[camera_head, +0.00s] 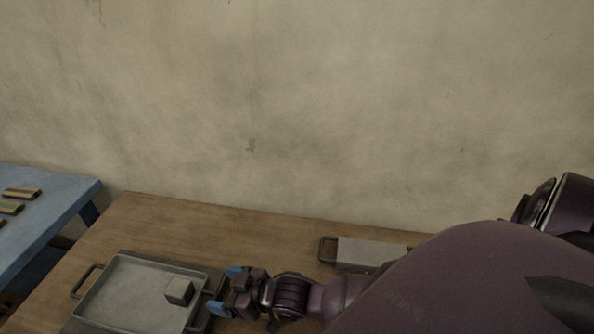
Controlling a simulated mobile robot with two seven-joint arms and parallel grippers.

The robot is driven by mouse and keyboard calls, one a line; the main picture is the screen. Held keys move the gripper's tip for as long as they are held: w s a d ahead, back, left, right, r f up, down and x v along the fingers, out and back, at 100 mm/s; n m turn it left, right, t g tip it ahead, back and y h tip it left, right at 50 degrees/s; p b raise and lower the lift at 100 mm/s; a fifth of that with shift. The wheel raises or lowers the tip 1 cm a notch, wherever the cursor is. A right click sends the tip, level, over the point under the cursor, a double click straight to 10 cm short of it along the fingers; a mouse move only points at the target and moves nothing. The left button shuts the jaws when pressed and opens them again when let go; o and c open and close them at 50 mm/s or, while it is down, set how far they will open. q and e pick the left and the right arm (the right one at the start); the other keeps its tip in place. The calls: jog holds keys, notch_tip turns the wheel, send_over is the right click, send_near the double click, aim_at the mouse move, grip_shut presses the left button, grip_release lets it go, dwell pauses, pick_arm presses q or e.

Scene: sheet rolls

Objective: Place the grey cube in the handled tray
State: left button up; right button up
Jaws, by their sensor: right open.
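The handled tray (125,305) is a shallow grey metal tray at the lower left of the wooden table, with a dark handle on its left side. The grey cube (180,291) is inside it, near the right wall, and seems to rest on its floor. My right gripper (227,290) has blue fingertips and is just right of the tray's right edge, pointing left toward the cube. It is open and apart from the cube, with nothing between its fingers. My left gripper is out of view.
A grey box-like thing (370,253) with a dark handle lies at the back of the wooden table (200,220), partly hidden by my right arm. A blue table (50,210) with several small wooden blocks stands at the left. A plain wall is behind.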

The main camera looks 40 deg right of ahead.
jog(key=s+d+f+m+h, duration=0.1)
jog(key=s+d+f+h, duration=0.1)
jog(key=s+d, duration=0.1)
jog(key=s+d+f+m+h, duration=0.2)
jog(key=s+d, duration=0.2)
jog(key=s+d+f+m+h, duration=0.1)
jog(key=s+d+f+h, duration=0.1)
jog(key=s+d, duration=0.2)
jog(key=shift+s+d+m+h, duration=0.15)
jog(key=shift+m+h, duration=0.25)
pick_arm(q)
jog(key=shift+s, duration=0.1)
pick_arm(e)
jog(key=shift+s+d+f, duration=0.2)
jog(key=shift+s+d, duration=0.1)
jog(key=shift+s, duration=0.05)
jog(key=shift+r+p, duration=0.25)
jog(key=shift+p, duration=0.05)
pick_arm(q)
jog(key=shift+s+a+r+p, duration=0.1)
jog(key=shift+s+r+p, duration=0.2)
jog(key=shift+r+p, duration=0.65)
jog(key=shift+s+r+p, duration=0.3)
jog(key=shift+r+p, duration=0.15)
jog(key=shift+p, duration=0.9)
pick_arm(e)
jog(key=shift+s+r+g, duration=0.3)
jog(key=shift+s+r, duration=0.5)
jog(key=shift+r, duration=0.3)
